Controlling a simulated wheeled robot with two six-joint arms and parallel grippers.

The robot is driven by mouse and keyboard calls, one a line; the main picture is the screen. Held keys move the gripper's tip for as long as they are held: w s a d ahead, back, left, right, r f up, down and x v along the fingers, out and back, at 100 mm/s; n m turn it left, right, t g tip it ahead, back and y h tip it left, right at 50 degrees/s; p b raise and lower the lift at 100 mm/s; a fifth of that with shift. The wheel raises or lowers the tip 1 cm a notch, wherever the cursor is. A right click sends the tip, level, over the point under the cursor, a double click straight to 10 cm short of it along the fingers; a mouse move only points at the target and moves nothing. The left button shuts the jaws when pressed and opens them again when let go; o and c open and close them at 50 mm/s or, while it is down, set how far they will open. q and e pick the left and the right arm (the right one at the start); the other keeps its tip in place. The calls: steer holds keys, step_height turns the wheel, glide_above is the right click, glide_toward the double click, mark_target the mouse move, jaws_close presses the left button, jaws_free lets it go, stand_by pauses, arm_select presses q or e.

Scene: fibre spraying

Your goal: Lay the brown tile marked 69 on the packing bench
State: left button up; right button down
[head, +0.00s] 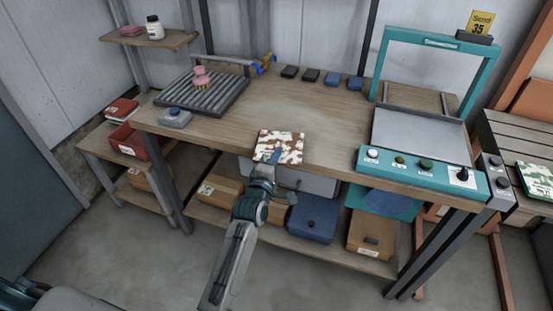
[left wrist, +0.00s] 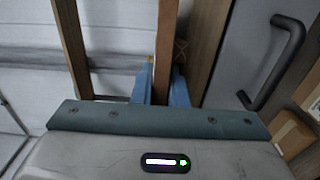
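The tile (head: 281,146), patterned in brown and white, shows in the head view at the front edge of the packing bench (head: 225,130). I cannot read a number on it. My left gripper (head: 272,158) is shut on the near edge of the tile. In the left wrist view the tile (left wrist: 162,65) is a narrow brown strip, edge-on between the blue fingers (left wrist: 162,90). I cannot tell whether the tile touches the bench top. My right gripper is not in view.
A slatted rack with a pink brush (head: 202,80) and a grey block (head: 175,117) are on the bench's left. A teal-framed machine (head: 420,170) takes the right. Small dark blocks (head: 310,75) line the back. The middle is clear. A green-patterned tile (head: 538,178) lies far right.

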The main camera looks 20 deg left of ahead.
arm_select(q)
steer(key=o, duration=0.3)
steer(key=shift+o, duration=0.3)
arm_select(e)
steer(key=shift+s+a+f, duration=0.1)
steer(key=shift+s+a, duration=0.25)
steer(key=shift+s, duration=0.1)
arm_select(q)
steer(key=shift+r, duration=0.1)
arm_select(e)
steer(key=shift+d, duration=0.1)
